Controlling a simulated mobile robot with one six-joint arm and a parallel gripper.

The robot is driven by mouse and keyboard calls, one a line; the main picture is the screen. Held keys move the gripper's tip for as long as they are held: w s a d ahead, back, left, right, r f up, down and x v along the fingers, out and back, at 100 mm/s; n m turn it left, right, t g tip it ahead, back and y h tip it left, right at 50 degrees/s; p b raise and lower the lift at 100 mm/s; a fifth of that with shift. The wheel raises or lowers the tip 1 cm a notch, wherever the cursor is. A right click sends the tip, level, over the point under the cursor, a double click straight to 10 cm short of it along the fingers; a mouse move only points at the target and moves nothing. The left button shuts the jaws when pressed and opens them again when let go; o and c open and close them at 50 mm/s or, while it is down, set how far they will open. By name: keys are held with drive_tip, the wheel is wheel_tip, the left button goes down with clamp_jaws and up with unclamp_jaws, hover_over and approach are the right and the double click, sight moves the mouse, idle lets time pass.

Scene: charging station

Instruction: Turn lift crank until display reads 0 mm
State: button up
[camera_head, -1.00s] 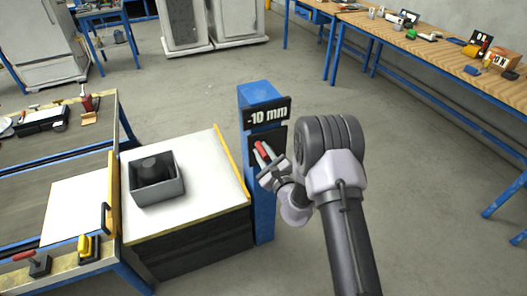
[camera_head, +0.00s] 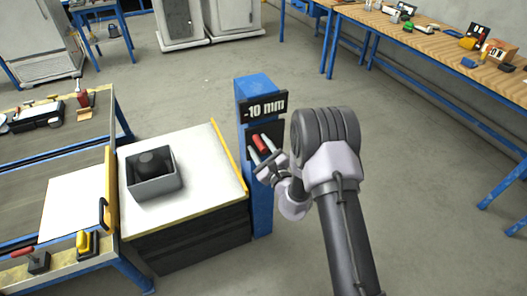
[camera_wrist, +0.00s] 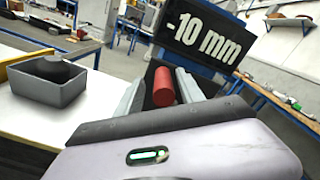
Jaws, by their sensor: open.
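The display (camera_head: 265,107) on top of the blue lift post (camera_head: 258,88) reads -10 mm. It also shows large in the wrist view (camera_wrist: 205,42). The red crank handle (camera_head: 261,143) is on the post's dark front, below the display. My gripper (camera_head: 262,152) is at the handle, with its fingers open. The rest of the crank is hidden behind my gripper.
Left of the post is a white-topped lift table (camera_head: 208,185) with a yellow edge, bearing a grey open box (camera_head: 155,187) with a dark round thing inside. A blue-framed bench (camera_head: 60,160) stands further left. A wooden workbench (camera_head: 430,45) runs along the right. Floor right of my arm is clear.

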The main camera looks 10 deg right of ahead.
drive_tip(key=p+v, duration=0.1)
drive_tip(key=v, duration=1.6)
drive_tip(key=shift+r, duration=0.1)
